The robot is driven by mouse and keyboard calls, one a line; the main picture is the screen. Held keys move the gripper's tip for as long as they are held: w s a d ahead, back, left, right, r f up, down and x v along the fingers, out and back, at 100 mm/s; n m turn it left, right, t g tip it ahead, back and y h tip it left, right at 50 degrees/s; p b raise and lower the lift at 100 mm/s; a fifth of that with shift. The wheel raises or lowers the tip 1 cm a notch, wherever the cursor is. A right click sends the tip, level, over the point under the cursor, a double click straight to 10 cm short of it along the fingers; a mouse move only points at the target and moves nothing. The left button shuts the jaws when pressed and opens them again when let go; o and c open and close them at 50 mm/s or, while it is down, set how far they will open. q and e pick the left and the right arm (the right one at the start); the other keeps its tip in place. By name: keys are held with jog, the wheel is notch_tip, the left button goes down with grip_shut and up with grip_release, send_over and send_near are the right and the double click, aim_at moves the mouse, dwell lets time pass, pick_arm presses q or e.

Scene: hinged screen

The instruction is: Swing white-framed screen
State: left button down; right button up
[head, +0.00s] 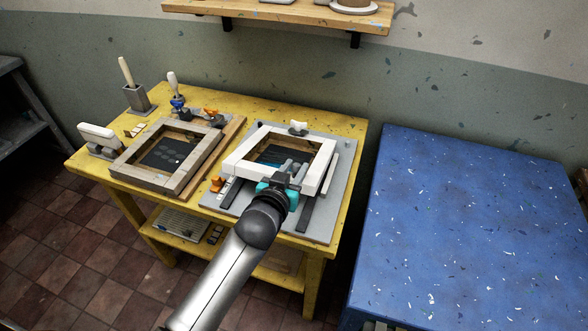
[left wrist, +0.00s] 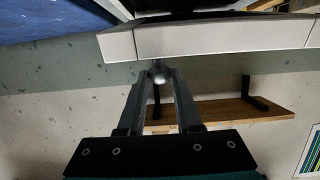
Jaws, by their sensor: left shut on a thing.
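The white-framed screen (head: 246,151) is over a grey base plate (head: 338,205) on the right part of the yellow table. Its mesh area is dark and partly covered by my gripper. My left gripper (head: 287,170) reaches in from the front and is at the frame's near side. In the left wrist view the gripper (left wrist: 160,76) is shut on a small round metallic knob (left wrist: 159,69), just beside the pale frame bar (left wrist: 205,38). I cannot tell exactly how far the frame is tilted. My right gripper is not seen.
A wooden-framed screen (head: 190,178) lies on the left of the yellow table (head: 343,122), with tools behind it. A blue table (head: 470,230) stands to the right. A wooden wall shelf (head: 280,13) hangs above.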

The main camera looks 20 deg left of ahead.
pick_arm(q)
jog(key=shift+w+r, duration=0.1)
jog(key=shift+r, duration=0.2)
jog(key=shift+w+r+p, duration=0.3)
jog(key=shift+r+p, duration=0.15)
jog(key=shift+r, duration=0.05)
jog(key=shift+w+r+p, duration=0.25)
jog(key=shift+r+p, duration=0.2)
jog(key=shift+r, duration=0.05)
jog(key=w+r+p, duration=0.1)
jog(key=r, duration=0.1)
jog(key=w+r+p, duration=0.2)
jog(key=shift+d, duration=0.1)
jog(key=w+r+p, duration=0.2)
jog(key=w+r, duration=0.2)
jog(key=w, duration=0.2)
jog(key=shift+r, duration=0.4)
jog(key=shift+d, duration=0.1)
